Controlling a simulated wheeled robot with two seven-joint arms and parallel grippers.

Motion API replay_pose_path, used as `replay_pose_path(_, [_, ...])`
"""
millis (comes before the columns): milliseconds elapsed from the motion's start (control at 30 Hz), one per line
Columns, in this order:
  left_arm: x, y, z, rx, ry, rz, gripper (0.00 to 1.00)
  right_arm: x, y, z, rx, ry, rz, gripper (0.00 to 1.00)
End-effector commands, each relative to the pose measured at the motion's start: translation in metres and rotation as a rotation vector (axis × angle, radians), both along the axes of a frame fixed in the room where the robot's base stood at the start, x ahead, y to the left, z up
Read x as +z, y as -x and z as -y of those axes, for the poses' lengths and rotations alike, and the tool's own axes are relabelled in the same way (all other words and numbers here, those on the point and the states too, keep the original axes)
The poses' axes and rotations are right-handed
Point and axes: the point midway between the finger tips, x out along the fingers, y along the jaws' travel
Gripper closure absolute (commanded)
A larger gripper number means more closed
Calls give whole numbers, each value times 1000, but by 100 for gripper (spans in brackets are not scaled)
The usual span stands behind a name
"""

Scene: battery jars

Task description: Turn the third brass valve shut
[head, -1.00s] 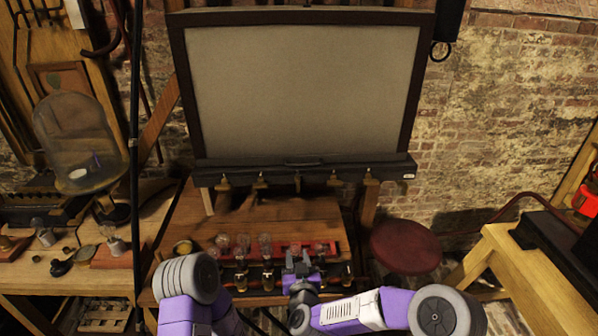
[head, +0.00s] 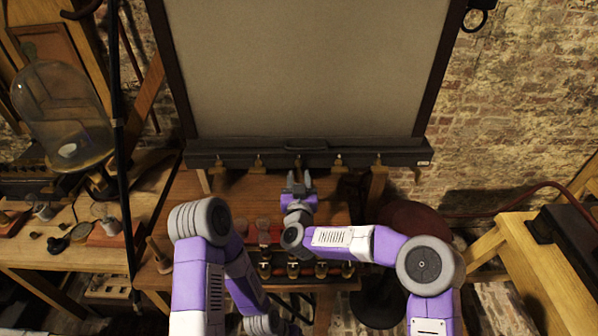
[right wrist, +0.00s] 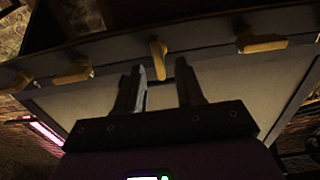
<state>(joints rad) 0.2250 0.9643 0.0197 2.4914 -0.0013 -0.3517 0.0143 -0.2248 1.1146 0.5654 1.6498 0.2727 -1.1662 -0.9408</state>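Several brass valves hang in a row under the black bar (head: 230,152) below the large pale panel. The third, middle valve (head: 297,162) sits just beyond my right gripper (head: 299,179). In the right wrist view this middle valve (right wrist: 158,60) points between the fingertips, while the neighbouring brass handles (right wrist: 75,72) and (right wrist: 262,44) lie along the bar. My right gripper (right wrist: 160,82) is open, its two dark fingers apart with nothing held. I cannot tell whether it touches the valve. My left arm comes in from the left, but its gripper does not show.
A wooden bench below the bar carries a red rack (head: 335,236) with several glass and brass pieces, partly behind my right arm. A glass dome (head: 62,115) stands at the left. A wooden table (head: 520,258) is at the right.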

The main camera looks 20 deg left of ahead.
Motion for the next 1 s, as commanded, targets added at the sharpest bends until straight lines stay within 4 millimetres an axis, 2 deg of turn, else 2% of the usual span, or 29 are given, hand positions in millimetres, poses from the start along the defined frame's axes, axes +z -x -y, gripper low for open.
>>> replay_pose_path(233, [2, 0, 0, 0, 0, 1, 32, 0, -21, -6, -1, 0, 0, 63])
replay_pose_path(600, [2, 0, 0, 0, 0, 1, 32, 0, -24, -7, 1, 1, 0, 63])
replay_pose_path(833, [2, 0, 0, 0, 0, 1, 32, 0, -24, -7, 0, 1, 0, 98])
replay_pose_path(1000, [2, 0, 0, 0, 0, 1, 32, 0, -24, -7, 0, 1, 0, 100])
